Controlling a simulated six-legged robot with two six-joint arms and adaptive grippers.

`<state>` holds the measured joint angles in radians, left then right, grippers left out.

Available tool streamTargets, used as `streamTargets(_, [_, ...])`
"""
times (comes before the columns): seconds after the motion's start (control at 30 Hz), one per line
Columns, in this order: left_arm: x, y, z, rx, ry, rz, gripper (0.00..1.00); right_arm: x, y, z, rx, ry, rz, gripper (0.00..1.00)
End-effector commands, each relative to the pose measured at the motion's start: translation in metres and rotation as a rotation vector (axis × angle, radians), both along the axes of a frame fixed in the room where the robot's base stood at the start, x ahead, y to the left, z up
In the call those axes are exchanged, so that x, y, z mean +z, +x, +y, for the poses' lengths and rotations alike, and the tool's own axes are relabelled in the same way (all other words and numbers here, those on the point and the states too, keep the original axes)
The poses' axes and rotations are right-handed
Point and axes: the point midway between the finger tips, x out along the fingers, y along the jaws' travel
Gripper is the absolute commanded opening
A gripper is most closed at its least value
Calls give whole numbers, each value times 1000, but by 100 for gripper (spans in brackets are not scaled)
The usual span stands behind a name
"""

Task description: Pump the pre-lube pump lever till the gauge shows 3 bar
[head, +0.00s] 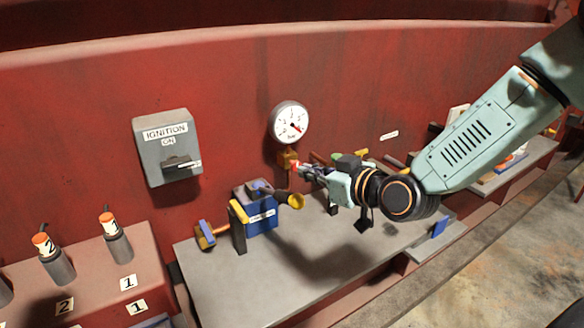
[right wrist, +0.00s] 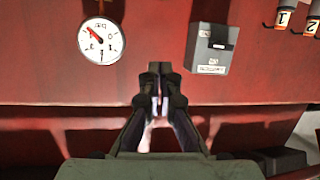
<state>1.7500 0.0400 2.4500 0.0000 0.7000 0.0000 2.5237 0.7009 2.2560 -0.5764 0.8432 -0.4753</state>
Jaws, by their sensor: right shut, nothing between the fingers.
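The round white gauge (head: 290,122) is on the red wall. Its red needle points to the lower right in the head view; the numbers are too small to read surely. It shows upside down in the right wrist view (right wrist: 101,41). The blue pump body (head: 263,216) sits on the grey shelf below, with a dark lever ending in a yellow tip (head: 295,201). My right gripper (head: 300,168) is shut and empty, above and right of the yellow tip and apart from it, below the gauge. Its closed fingers show in the right wrist view (right wrist: 160,85). My left gripper is out of view.
A grey ignition switch box (head: 167,148) is on the wall at left. Orange-topped cylinders numbered 1 (head: 117,236) and 2 (head: 54,260) stand on the red ledge at lower left. The front of the grey shelf (head: 300,272) is clear.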

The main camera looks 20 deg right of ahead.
Motion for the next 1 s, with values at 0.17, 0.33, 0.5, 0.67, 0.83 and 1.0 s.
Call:
streamTargets(0.17, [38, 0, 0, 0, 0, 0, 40, 33, 13, -1, -23, -22, 93, 0])
streamTargets(0.33, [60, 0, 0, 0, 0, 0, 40, 48, 25, -5, -90, 1, 224, 0])
streamTargets(0.5, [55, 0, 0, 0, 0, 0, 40, 28, 23, -15, -190, 115, 375, 0])
streamTargets(0.67, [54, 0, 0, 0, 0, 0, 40, 18, 17, -15, -219, 166, 436, 0])
streamTargets(0.83, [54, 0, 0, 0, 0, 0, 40, 19, 17, -14, -221, 172, 435, 0])
streamTargets(1.0, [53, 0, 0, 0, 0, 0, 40, 18, 17, -14, -220, 171, 434, 0])
